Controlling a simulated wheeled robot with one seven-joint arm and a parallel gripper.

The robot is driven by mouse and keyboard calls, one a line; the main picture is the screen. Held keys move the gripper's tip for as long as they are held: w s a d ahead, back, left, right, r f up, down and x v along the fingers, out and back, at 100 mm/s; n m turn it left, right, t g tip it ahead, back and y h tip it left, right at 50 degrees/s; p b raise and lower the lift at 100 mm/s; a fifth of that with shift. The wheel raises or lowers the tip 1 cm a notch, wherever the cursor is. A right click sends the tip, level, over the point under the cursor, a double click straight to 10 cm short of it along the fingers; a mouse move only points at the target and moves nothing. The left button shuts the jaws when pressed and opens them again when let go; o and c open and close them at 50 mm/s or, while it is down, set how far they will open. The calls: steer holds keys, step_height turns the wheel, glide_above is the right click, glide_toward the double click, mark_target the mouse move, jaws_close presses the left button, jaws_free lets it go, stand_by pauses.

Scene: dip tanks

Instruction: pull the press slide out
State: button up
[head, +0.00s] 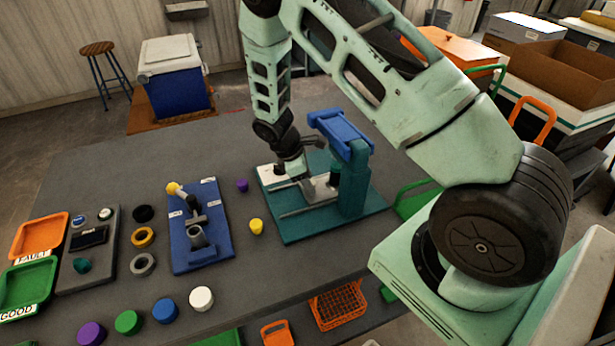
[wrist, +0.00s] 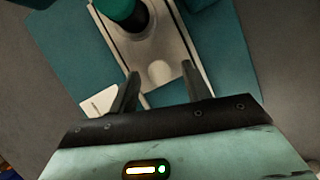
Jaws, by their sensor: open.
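The press (head: 352,185) stands on a teal base plate (head: 300,230), with a blue top (head: 342,130). Its slide (head: 318,188) is a light grey metal plate, low on the base under the press. In the wrist view the slide (wrist: 172,45) runs up under the dark ram with its teal collar (wrist: 118,8), and a round light mark shows near its close end. My gripper (head: 296,175) is over the left back part of the base. In the wrist view my gripper (wrist: 160,72) is open, its fingers apart over the slide's close end. I cannot tell whether they touch it.
A blue fixture (head: 185,250) stands left of the press, with a yellow piece (head: 256,226) and a purple piece (head: 242,185) between. A control box (head: 88,250), rings and coloured caps lie further left and in front. A white label (wrist: 100,103) is on the base.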

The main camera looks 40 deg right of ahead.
jaws_close()
steer(key=w+a, duration=0.1)
steer(key=a, duration=0.2)
steer(key=w+a+b, duration=0.1)
steer(key=a, duration=0.3)
steer(key=w+a, duration=0.1)
steer(key=a, duration=0.3)
steer(key=shift+w+b, duration=0.15)
steer(key=shift+b, duration=0.2)
steer(key=shift+a, duration=0.1)
jaws_free()
steer(key=b+v, duration=0.4)
steer(key=v, duration=1.3)
steer(key=shift+r, duration=0.3)
